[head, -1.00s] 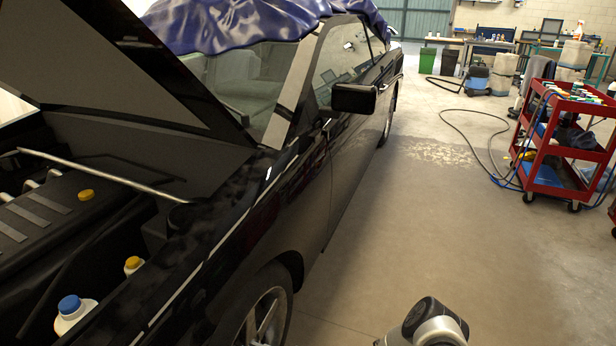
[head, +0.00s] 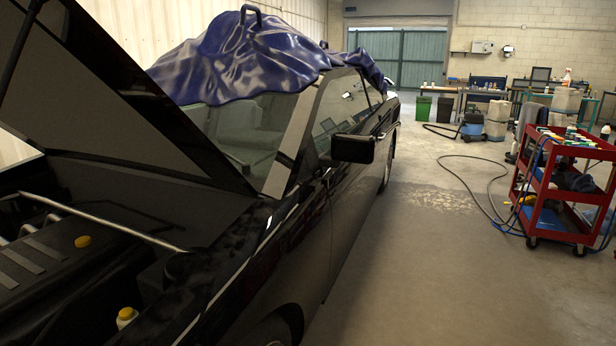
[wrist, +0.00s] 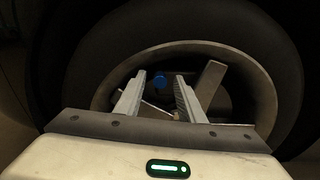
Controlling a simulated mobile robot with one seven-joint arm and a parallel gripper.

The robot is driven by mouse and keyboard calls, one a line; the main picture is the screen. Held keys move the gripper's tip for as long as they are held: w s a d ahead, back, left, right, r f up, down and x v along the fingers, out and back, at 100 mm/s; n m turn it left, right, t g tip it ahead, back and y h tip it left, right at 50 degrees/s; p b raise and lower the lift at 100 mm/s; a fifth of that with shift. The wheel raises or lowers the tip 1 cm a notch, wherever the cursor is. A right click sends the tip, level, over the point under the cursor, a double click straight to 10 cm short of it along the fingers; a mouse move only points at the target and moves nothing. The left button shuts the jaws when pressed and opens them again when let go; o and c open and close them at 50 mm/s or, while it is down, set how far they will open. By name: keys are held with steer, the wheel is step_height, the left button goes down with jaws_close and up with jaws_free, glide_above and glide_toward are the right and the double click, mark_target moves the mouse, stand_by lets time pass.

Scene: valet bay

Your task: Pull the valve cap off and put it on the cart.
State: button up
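My gripper and the valve cap are out of the head view.
The black car (head: 330,235) with its raised hood (head: 120,100) and a blue cover (head: 235,60) fills the left. The floor between car and cart is mostly clear. A dark hose (head: 475,160) lies near the cart. Benches and bins stand at the back.

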steer(key=shift+c, duration=0.5)
jaws_close()
steer(key=shift+d, duration=0.15)
steer(key=shift+p+v, duration=0.3)
steer(key=shift+v, duration=2.6)
steer(key=shift+r, duration=0.1)
